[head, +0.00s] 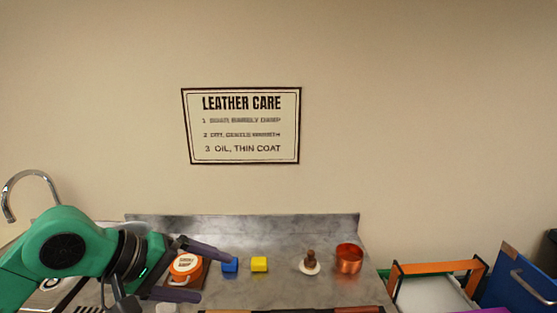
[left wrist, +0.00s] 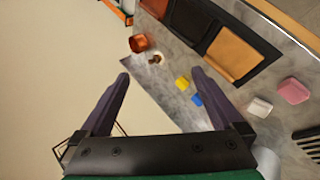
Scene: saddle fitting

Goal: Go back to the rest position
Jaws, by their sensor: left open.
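My left gripper (head: 192,271) comes in from the left in the head view, above the grey counter (head: 320,291). Its two dark fingers are spread apart. My right gripper is in neither view.
On the counter stand a blue block (head: 230,265), a yellow block (head: 259,264), a brown-handled tool (head: 310,262) and a copper cup (head: 348,258). A faucet (head: 32,180) rises at the left. A blue bin (head: 520,279) stands at the right. A sign (head: 241,126) hangs on the wall.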

